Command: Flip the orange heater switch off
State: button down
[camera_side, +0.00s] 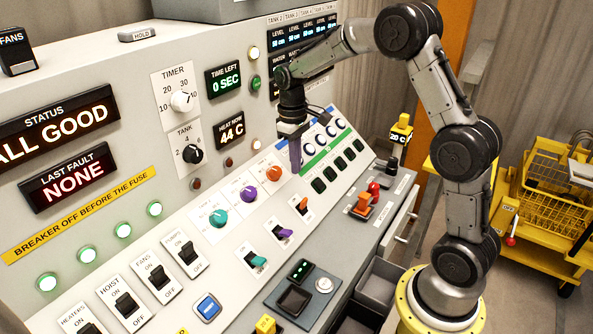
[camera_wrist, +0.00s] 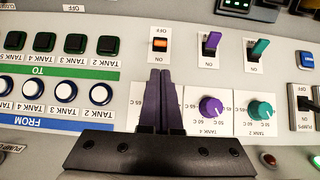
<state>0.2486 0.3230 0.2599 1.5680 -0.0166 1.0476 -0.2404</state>
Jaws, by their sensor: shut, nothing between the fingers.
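The orange heater switch (camera_side: 302,204) is a small lever on a white plate on the sloped console. In the wrist view the orange switch (camera_wrist: 161,43) looks short, with the OFF label clear above it, so it leans away from OFF, toward the ON side. My gripper (camera_side: 296,168) is above the console, beyond the switch and apart from it. In the wrist view my gripper (camera_wrist: 161,72) has its fingers together and empty, with the tips just below the switch. The fingers hide part of the panel behind them.
Beside it stand a purple switch (camera_wrist: 212,45) and a teal switch (camera_wrist: 258,50), both leaning the other way. A purple knob (camera_wrist: 211,108) and teal knob (camera_wrist: 262,110) are close to my fingers. Round blue-ringed buttons (camera_wrist: 68,91) lie to the left.

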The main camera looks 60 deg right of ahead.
aim_at(302, 201)
jog(key=f, duration=0.8)
jog(key=shift+s+f, duration=0.25)
jog(key=shift+s+r+t, duration=0.15)
jog(key=shift+s+t, duration=0.6)
jog(key=shift+t, duration=0.45)
jog(key=shift+s, duration=1.2)
jog(key=shift+s, duration=0.6)
jog(key=shift+r, duration=0.1)
jog(key=s+r, duration=0.6)
jog(key=s, duration=0.2)
